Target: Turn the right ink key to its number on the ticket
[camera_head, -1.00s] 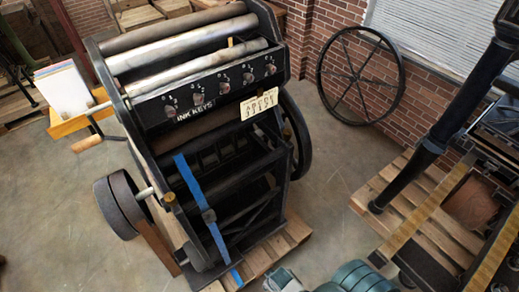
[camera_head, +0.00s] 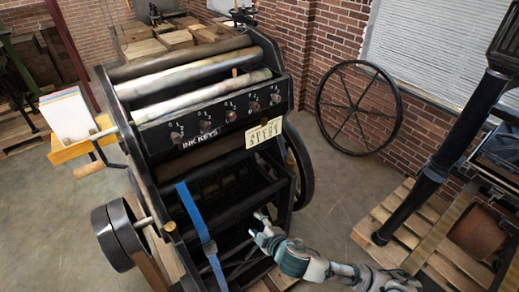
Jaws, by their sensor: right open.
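The black ink key panel (camera_head: 215,118) runs across the press below its rollers, labelled INK KEYS. It carries a row of several small knobs with numbers around them. The rightmost ink key (camera_head: 276,99) is at the panel's right end; its setting is too small to read. The cream ticket (camera_head: 264,132) hangs under the panel's right part, its marks too small to make out. My right gripper (camera_head: 261,224) is open and empty, below the ticket in front of the press's lower frame, apart from the keys. My left gripper is out of view.
A blue strap (camera_head: 196,215) hangs down the press front. A crank handle (camera_head: 89,170) and paper stack (camera_head: 67,115) are at the left. A black flywheel (camera_head: 298,168) flanks the press's right side. Open floor (camera_head: 340,195) lies right of it.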

